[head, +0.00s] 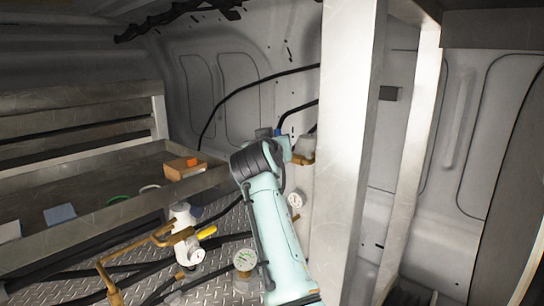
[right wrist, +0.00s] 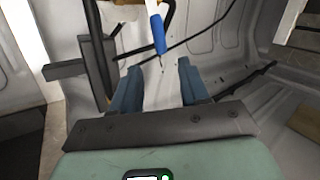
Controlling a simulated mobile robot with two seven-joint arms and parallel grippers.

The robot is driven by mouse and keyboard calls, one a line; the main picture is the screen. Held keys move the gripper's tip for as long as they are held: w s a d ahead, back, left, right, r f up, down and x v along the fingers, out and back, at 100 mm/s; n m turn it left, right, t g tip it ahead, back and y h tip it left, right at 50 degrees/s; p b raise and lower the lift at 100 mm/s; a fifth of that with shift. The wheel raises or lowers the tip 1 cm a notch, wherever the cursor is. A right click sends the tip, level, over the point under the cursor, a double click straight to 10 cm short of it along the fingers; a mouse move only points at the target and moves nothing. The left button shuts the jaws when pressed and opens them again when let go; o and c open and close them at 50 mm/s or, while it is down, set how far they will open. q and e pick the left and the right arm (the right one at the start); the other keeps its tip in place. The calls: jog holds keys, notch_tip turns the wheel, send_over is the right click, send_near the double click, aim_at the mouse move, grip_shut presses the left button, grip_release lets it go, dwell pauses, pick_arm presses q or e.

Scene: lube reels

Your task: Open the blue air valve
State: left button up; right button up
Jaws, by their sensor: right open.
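The blue valve handle (right wrist: 158,33) shows in the right wrist view, at the top just right of the middle. It hangs from a brass-coloured fitting (right wrist: 127,12) at the top edge. My right gripper (right wrist: 158,66) is open, its two blue-grey fingers apart. The handle's lower end points at the gap between the fingertips, and nothing is gripped. In the head view my right arm reaches up to the pillar, where a brass fitting (head: 303,158) shows beside the hand. The wrist hides much of this spot. My left gripper is not in view.
A white upright pillar (head: 344,150) stands right of my arm. At lower left are brass pipework (head: 135,258), a yellow handle (head: 206,232) and a gauge (head: 245,260). A shelf (head: 100,222) with an orange box (head: 184,167) lies left. Black hoses (head: 250,85) run along the wall.

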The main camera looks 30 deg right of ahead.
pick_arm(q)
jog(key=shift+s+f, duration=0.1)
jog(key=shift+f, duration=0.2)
pick_arm(e)
jog(key=shift+s+a+r, duration=0.2)
jog(key=shift+s+a, duration=0.2)
jog(key=shift+s, duration=0.1)
jog(key=c, duration=0.5)
jog(key=shift+s+d+f, duration=0.1)
jog(key=shift+s+f, duration=0.05)
jog(key=shift+f, duration=0.05)
grip_shut()
jog(key=f+b+v, duration=0.1)
jog(key=b+v, duration=0.1)
jog(key=v, duration=0.3)
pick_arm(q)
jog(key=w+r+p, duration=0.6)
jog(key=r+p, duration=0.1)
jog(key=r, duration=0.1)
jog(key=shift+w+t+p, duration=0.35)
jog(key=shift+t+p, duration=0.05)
pick_arm(e)
jog(key=x, duration=1.4)
